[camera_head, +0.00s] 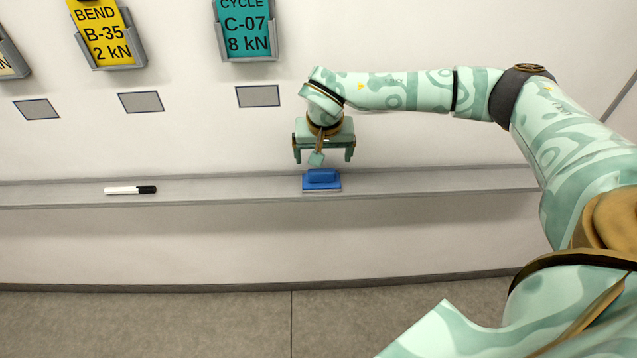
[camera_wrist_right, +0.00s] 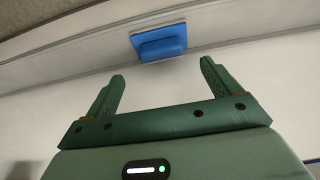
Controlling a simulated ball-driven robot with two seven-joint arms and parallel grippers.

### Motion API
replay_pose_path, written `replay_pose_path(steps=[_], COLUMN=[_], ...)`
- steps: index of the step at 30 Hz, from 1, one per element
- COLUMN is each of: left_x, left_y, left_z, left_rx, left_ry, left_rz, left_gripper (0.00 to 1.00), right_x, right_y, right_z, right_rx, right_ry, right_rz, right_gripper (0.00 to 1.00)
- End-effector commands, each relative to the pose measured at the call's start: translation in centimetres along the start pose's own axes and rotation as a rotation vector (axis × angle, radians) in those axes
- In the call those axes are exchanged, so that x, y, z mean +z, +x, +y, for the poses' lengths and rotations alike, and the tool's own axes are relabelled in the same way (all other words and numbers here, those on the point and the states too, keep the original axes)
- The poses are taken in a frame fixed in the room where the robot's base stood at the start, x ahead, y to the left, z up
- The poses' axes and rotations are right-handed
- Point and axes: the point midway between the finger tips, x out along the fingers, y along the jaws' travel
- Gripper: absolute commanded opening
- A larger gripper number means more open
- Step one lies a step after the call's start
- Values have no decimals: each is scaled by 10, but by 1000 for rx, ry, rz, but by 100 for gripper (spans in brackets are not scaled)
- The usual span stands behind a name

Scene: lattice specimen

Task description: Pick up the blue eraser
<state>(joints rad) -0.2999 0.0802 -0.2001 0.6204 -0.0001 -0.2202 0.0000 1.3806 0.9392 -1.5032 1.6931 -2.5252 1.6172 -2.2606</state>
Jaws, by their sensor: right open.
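The blue eraser (camera_head: 321,177) lies on the narrow grey ledge along the white wall in the head view. It has a raised blue grip on a flat blue base. My right gripper (camera_head: 322,157) is just above it with its fingers apart and nothing between them. In the right wrist view, the eraser (camera_wrist_right: 159,42) lies beyond the open fingertips of the gripper (camera_wrist_right: 160,70), roughly centred between them, with a gap left. My left gripper is not in view.
The grey ledge (camera_head: 230,190) runs across the wall. A white marker with a black cap (camera_head: 130,190) lies on it to the left. A yellow card (camera_head: 105,38) and a teal card (camera_head: 246,30) sit in wall holders above. The ledge between marker and eraser is clear.

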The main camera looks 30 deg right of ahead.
Motion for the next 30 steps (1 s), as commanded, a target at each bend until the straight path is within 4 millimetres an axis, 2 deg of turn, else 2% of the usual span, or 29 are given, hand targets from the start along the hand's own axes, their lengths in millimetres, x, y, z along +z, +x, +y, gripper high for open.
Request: replay_pose_path(steps=[1, 8, 16, 23, 24, 29, 30], left_x=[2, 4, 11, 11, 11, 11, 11], left_y=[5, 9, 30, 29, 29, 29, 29], left_z=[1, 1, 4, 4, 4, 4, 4], left_rx=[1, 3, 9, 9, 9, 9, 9], left_ry=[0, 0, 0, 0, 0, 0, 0], left_rz=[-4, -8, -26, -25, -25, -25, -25], left_gripper=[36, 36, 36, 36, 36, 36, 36], right_x=[1, 0, 2, 0, 0, 0, 0], right_y=[10, 24, 68, 69, 69, 69, 69], right_z=[0, -1, -3, -3, -3, -3, -3], right_rx=[1, -2, 0, -2, -2, -2, -2], right_ry=[0, 0, 1, 1, 1, 1, 1], right_rz=[-3, -1, -4, 1, 1, 0, 0], right_gripper=[89, 89, 89, 89, 86, 42, 41])
